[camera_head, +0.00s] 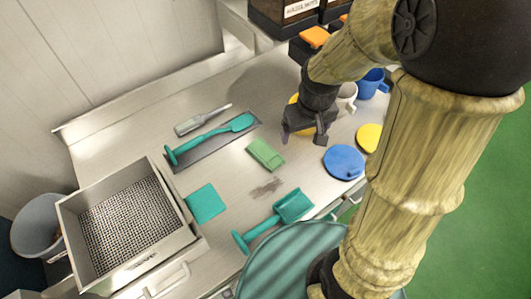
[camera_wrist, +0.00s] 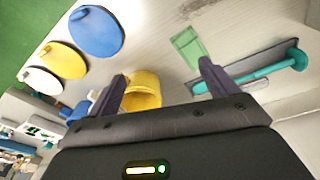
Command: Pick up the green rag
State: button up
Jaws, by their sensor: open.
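The green rag (camera_head: 265,154) lies folded flat on the steel counter in the middle of the head view. It also shows in the wrist view (camera_wrist: 188,46), beyond the fingertips and nearer the right finger. My gripper (camera_head: 308,138) is open and empty, above the counter to the right of the rag and apart from it. In the wrist view my gripper (camera_wrist: 163,70) shows two dark fingers spread apart, with a yellow container (camera_wrist: 143,92) visible between and beyond them.
A teal spatula (camera_head: 215,135) lies on a dark mat (camera_head: 208,152) left of the rag. A teal scraper (camera_head: 206,203) and teal scoop (camera_head: 290,207) lie nearer. A blue disc (camera_head: 343,162) and yellow disc (camera_head: 369,138) lie right. A steel sieve box (camera_head: 185,238) stands at left.

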jog(key=w+a+f+n+g, duration=0.1)
jog(key=w+a+n, duration=0.4)
jog(key=a, duration=0.4)
jog(key=shift+w+a+f+g, duration=0.2)
jog(key=shift+w+g, duration=0.1)
jog(key=shift+w, duration=0.55)
jog(key=p, duration=0.2)
send_over(266, 153)
notch_tip(266, 153, down, 11)
jog(key=shift+d+f, duration=0.1)
jog(key=shift+d, duration=0.05)
jog(key=shift+f, duration=0.5)
jog(key=shift+f+p, duration=0.85)
jog(key=shift+f, duration=1.75)
